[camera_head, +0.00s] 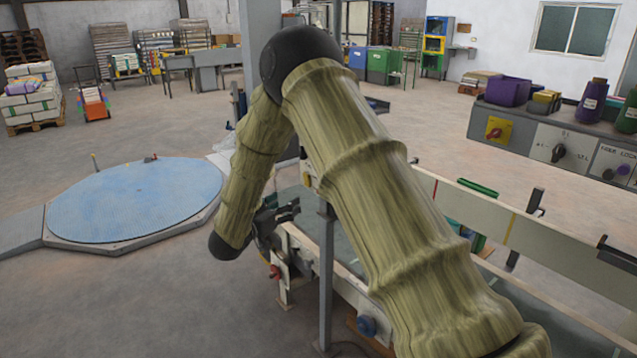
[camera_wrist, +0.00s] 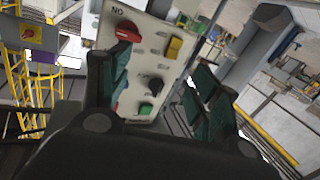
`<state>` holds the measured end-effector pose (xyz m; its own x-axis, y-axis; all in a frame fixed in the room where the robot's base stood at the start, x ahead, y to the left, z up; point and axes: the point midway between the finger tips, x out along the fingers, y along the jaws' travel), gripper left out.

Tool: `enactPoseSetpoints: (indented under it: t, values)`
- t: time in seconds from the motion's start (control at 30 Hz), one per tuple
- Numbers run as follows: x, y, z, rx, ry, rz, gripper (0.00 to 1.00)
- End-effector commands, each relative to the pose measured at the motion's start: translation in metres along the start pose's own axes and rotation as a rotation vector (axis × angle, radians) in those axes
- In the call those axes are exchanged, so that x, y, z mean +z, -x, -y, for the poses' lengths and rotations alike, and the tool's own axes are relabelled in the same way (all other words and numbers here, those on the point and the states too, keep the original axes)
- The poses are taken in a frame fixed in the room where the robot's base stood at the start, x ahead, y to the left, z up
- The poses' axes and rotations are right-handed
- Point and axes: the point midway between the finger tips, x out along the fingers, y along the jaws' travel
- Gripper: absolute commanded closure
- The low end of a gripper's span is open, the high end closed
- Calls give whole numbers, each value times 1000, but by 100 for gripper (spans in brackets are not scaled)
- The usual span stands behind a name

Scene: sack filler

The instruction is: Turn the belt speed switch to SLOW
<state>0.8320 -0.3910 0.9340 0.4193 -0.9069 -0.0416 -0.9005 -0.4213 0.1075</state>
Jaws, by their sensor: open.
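My gripper (camera_head: 277,217) is open and empty beside the conveyor; its two dark green pads also show in the wrist view (camera_wrist: 161,72). Between and beyond the pads is a tilted pale control panel (camera_wrist: 147,62). The panel carries a red knob (camera_wrist: 128,32) at the top, a yellow control (camera_wrist: 174,48), a black knob (camera_wrist: 155,86) and a green button (camera_wrist: 146,109). The left finger covers part of the panel. The lettering is too small to read, so I cannot tell which control is the belt speed switch or its setting. No contact with a knob is visible.
The conveyor (camera_head: 530,238) runs to the right, with a grey post (camera_head: 325,270) beside my arm. A blue round platform (camera_head: 135,200) lies left. A grey console (camera_head: 535,125) with several knobs and cones stands at the right. Open floor lies behind.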

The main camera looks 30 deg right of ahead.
Motion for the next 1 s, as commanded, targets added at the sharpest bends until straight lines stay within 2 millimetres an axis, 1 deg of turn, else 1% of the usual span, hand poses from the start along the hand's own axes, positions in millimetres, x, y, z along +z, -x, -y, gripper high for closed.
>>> enactPoseSetpoints:
  t: [0.03,0.1,0.2,0.3,0.43,0.57,0.8,1.0]
  values:
    - [-19,-7,-1,80,-40,-19,38]
    - [-46,-10,-7,178,-70,-30,38]
    - [-74,-12,-15,281,-98,-30,38]
    - [-88,-11,-20,337,-111,-24,38]
    - [-95,-15,-25,361,-114,-21,38]
    - [-95,-29,-31,362,-114,-19,38]
    - [-95,-66,-44,360,-114,-21,38]
    - [-95,-92,-54,358,-114,-21,38]
